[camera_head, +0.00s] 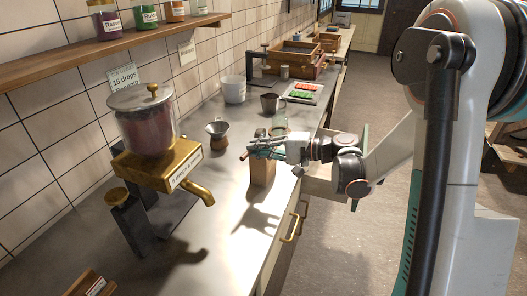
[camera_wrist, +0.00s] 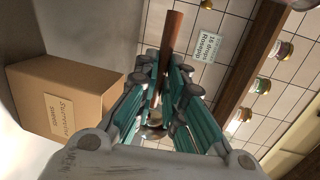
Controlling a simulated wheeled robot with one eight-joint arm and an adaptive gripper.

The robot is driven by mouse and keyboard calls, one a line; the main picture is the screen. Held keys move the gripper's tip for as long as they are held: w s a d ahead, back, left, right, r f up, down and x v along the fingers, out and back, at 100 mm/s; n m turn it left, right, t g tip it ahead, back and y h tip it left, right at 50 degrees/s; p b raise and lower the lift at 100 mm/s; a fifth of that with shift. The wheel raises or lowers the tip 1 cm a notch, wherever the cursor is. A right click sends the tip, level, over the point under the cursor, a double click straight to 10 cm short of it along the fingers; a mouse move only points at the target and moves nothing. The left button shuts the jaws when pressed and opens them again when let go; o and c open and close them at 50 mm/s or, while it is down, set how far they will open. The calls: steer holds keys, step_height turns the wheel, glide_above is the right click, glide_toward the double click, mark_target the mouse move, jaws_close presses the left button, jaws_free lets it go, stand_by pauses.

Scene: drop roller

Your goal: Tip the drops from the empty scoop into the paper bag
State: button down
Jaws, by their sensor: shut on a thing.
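My gripper (camera_head: 268,147) is shut on a scoop, whose reddish-brown handle (camera_wrist: 171,36) sticks out beyond the fingers in the wrist view. A grey metal part shows between the teal fingers (camera_wrist: 160,95); the bowl is mostly hidden, and I cannot see whether drops lie in it. The brown paper bag (camera_head: 262,174) stands upright on the worktop, just below my gripper in the head view. In the wrist view the bag (camera_wrist: 85,88) is left of the fingers, with a label on its side. The bag's mouth and inside are hidden.
A jar of dark red contents (camera_head: 148,130) sits on a brass machine with a spout (camera_head: 205,192) at the left. A small funnel-like vessel (camera_head: 217,133), a white pot (camera_head: 233,90), a dark mug (camera_head: 270,103) and a tray of coloured drops (camera_head: 303,92) stand behind.

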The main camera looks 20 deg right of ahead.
steer(key=shift+s+d+f+t+y+b, duration=0.2)
steer(key=shift+t+y+b, duration=0.45)
steer(key=shift+b, duration=1.15)
steer(key=shift+s+d+t+y, duration=0.1)
steer(key=shift+t+y, duration=0.1)
steer(key=shift+y, duration=0.35)
steer(key=shift+d+t+y, duration=0.1)
steer(key=shift+t+y, duration=0.05)
steer(key=shift+y, duration=0.35)
steer(key=h+p, duration=0.1)
steer(key=g+h+p, duration=0.2)
steer(key=shift+w+a+r, duration=0.25)
steer(key=shift+w+a, duration=0.05)
steer(key=shift+a, duration=0.05)
steer(key=shift+p, duration=0.45)
